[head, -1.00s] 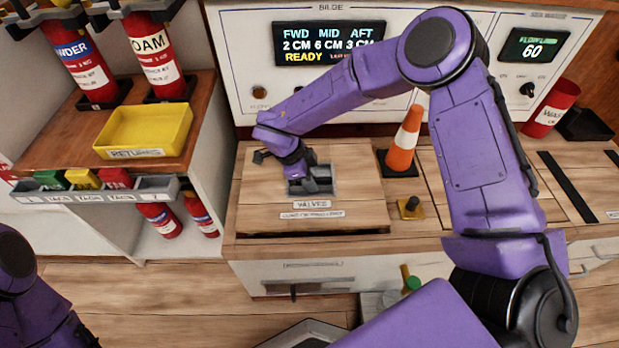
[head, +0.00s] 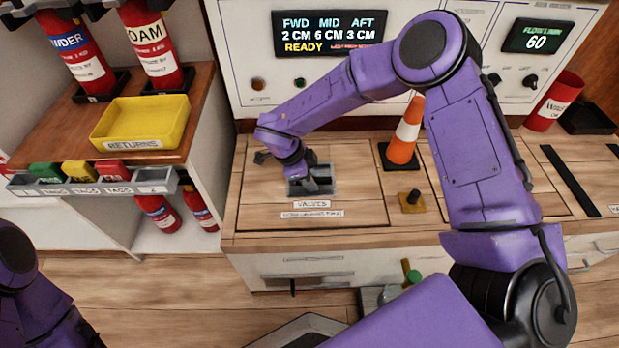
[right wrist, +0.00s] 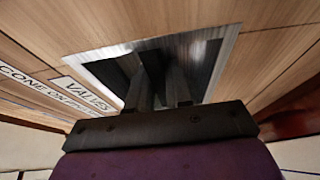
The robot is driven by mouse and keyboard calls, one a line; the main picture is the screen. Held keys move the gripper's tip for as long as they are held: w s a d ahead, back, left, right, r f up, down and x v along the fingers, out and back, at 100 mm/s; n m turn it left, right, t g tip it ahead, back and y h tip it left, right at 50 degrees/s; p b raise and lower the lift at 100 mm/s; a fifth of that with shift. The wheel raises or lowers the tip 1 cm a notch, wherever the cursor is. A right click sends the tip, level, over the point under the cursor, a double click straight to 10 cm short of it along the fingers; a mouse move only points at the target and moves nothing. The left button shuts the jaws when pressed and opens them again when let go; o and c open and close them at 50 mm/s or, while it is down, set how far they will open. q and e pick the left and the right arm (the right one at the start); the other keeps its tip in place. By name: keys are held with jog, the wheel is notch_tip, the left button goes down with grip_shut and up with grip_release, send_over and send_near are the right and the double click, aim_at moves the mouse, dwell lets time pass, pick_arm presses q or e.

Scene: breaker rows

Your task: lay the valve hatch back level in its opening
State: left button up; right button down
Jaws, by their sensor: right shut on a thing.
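The valve hatch (head: 350,205) is a wooden panel with a VALVES label, and it lies about flush with the counter around it in the head view. It also shows in the right wrist view (right wrist: 60,40). A metal-rimmed recessed pull is set in it. My right gripper (head: 318,184) reaches down into this recess, and its fingers (right wrist: 165,95) are shut on the hatch's pull, though the grip itself is dark and partly hidden. My left arm shows at the lower left edge of the head view, but its gripper is out of frame.
An orange and white cone (head: 405,135) stands on the counter right of the hatch. A small yellow-based black knob (head: 412,202) is in front of it. A yellow returns tray (head: 140,122) and red extinguishers (head: 150,45) are at the left.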

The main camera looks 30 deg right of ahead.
jog(key=shift+f, duration=0.1)
jog(key=c, duration=1)
grip_release()
jog(key=shift+o, duration=0.2)
jog(key=shift+f, duration=0.1)
jog(key=p+v, duration=0.3)
jog(key=v, duration=0.6)
jog(key=shift+r, duration=0.3)
jog(key=shift+w+a+r, duration=0.2)
jog(key=shift+a+r, duration=0.05)
jog(key=shift+r, duration=0.2)
